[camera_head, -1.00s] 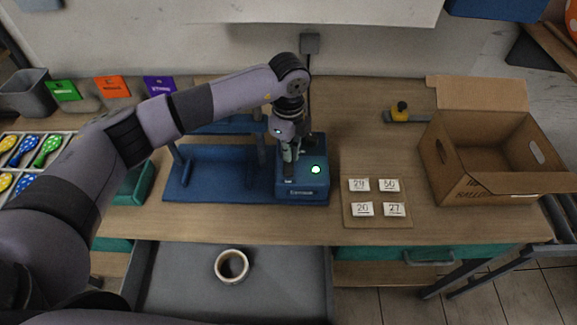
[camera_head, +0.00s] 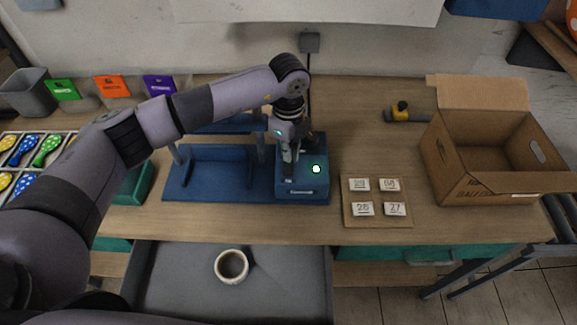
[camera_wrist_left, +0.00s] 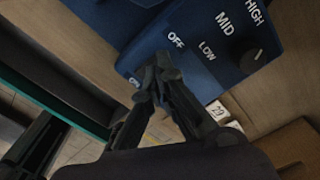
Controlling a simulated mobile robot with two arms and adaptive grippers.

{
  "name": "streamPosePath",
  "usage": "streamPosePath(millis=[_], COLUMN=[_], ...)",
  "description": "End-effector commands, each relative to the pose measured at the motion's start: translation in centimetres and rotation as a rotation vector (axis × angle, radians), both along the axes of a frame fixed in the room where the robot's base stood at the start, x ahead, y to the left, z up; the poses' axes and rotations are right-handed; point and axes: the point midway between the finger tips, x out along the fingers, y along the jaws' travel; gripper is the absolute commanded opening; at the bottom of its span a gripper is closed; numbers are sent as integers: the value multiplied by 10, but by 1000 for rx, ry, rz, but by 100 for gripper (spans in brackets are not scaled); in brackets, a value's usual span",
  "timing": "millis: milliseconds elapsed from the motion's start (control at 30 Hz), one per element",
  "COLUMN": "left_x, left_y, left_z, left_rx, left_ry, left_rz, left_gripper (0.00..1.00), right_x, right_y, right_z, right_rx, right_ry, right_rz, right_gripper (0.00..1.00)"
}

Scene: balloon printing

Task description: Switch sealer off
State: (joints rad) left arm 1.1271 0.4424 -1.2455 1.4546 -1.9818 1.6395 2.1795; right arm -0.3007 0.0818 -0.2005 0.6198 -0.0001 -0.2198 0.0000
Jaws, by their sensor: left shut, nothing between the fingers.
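The blue sealer (camera_head: 310,184) stands on the workbench, with a lit green lamp (camera_head: 316,169) on top. Its panel (camera_wrist_left: 190,60) in the left wrist view shows OFF, LOW, MID and HIGH lettering and a dark knob (camera_wrist_left: 250,61). My left gripper (camera_head: 289,174) points down over the sealer's top, left of the lamp. In the wrist view its closed fingertips (camera_wrist_left: 156,82) are at the panel by the OFF marking, with nothing between them. They cover the switch area, so the switch's position is hidden; contact cannot be told. My right gripper is not in view.
An open cardboard box (camera_head: 478,150) stands at the right. A wooden board (camera_head: 376,215) with number tiles lies beside the sealer. A yellow-and-grey tool (camera_head: 402,113) lies behind.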

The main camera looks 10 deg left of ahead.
Motion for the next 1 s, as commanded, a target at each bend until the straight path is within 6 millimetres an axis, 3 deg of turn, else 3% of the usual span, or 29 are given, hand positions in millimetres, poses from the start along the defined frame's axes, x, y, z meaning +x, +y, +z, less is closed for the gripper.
streamPosePath(millis=[700, 1000], left_x=[0, 0], left_y=[0, 1], left_z=[-13, -1], left_rx=[1, 2], left_ry=[2, 2], left_rz=[0, 1], left_gripper=[0, 0], right_x=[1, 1], right_y=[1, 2], right_z=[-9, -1], right_rx=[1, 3], right_ry=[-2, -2], right_rz=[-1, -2], right_gripper=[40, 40])
